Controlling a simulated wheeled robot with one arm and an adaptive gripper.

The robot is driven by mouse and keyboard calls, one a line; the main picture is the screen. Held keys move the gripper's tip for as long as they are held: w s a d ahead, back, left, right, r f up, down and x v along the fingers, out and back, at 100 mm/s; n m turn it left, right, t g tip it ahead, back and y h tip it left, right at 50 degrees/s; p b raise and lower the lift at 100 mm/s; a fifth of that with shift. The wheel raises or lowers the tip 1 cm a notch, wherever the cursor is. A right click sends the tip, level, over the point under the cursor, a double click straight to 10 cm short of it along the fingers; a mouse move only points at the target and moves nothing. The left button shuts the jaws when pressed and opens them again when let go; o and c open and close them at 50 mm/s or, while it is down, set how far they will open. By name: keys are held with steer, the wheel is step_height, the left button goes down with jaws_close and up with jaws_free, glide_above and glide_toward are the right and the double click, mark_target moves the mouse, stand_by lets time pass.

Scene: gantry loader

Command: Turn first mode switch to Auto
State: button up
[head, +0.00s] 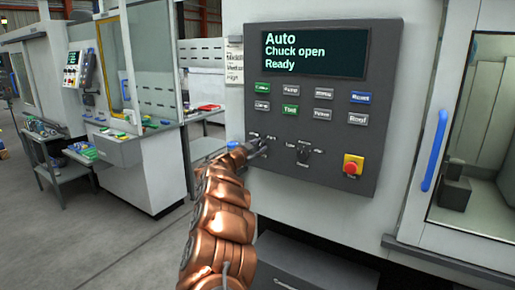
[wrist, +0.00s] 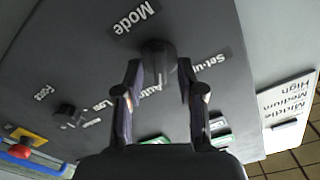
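The mode switch (wrist: 158,62) is a dark round knob under the label "Mode" in the wrist view, with "Set-up" to its right and "Auto" below it. My gripper (wrist: 160,72) has its two fingers apart, one on each side of the knob, with what look like narrow gaps; contact is hard to judge. In the head view my gripper (head: 258,146) is at the lower left of the grey control panel (head: 385,95) and mostly hides this knob. The panel's screen (head: 314,54) reads "Auto", "Chuck open", "Ready".
A second knob (head: 303,154) sits to the right, and a red emergency stop button (head: 352,163) is further right. Rows of push buttons lie above. A door with a blue handle (head: 434,150) is at the right. Another machine and benches stand at the left beyond open floor.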

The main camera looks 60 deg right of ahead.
steer(key=a, duration=1.2)
steer(key=shift+s, duration=0.3)
stand_by(0.4)
